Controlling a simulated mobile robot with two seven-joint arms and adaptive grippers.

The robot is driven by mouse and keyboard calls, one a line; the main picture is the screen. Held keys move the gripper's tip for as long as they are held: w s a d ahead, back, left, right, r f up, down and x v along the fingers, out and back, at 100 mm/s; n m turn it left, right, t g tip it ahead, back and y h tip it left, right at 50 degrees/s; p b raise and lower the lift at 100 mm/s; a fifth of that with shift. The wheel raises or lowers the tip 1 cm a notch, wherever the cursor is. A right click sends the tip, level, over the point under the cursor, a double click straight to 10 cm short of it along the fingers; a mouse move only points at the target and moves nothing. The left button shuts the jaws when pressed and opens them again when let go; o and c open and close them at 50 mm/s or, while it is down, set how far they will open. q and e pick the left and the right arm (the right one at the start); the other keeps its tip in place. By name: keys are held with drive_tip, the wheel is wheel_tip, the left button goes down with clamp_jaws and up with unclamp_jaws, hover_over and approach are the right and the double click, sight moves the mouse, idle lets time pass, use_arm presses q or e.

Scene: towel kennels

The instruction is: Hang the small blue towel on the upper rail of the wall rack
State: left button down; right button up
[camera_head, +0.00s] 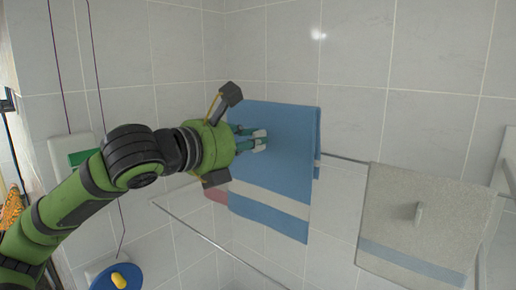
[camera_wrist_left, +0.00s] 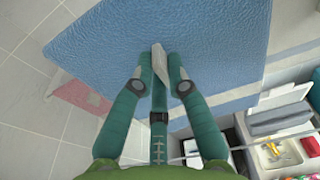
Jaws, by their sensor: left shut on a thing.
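The blue towel (camera_head: 272,150) has a pale stripe near its lower edge and hangs folded, with a shorter back layer showing at its right side. My left gripper (camera_head: 262,140) is at the towel's front face, shut on its cloth. In the left wrist view, the fingers (camera_wrist_left: 160,70) close against the blue towel (camera_wrist_left: 205,35). A wall rack rail (camera_head: 343,158) runs on the right from behind the blue towel. The towel's top fold is higher in the picture than this rail; I cannot tell whether the towel rests on it. My right gripper is not in view.
A grey towel (camera_head: 415,222) with a blue stripe hangs at the right. A lower bar (camera_head: 225,248) runs in front. A pink cloth (camera_head: 216,196) is partly hidden behind the blue towel. A blue dish (camera_head: 103,282) with a yellow item is at the lower left.

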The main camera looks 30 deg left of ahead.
sight(263, 135)
use_arm(q)
drive_tip(key=shift+w+d+r+p, duration=0.1)
drive_tip(key=shift+w+r+p, duration=0.2)
drive_tip(key=shift+w+p, duration=0.1)
drive_tip(key=w, duration=0.2)
drive_tip(key=shift+w+d+f, duration=0.15)
drive_tip(key=shift+w+d, duration=0.1)
drive_tip(key=shift+w, duration=0.15)
drive_tip(key=w, duration=0.3)
drive_tip(key=shift+d+p, duration=0.15)
drive_tip(key=shift+p, duration=0.25)
drive_tip(key=shift+w, duration=0.35)
drive_tip(key=shift+w+d, duration=0.15)
drive_tip(key=shift+w, duration=0.65)
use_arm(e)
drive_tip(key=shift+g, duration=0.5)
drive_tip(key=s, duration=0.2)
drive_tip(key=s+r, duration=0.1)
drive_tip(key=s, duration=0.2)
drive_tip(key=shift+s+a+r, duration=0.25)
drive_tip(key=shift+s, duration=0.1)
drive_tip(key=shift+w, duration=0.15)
use_arm(q)
drive_tip(key=shift+f, duration=0.1)
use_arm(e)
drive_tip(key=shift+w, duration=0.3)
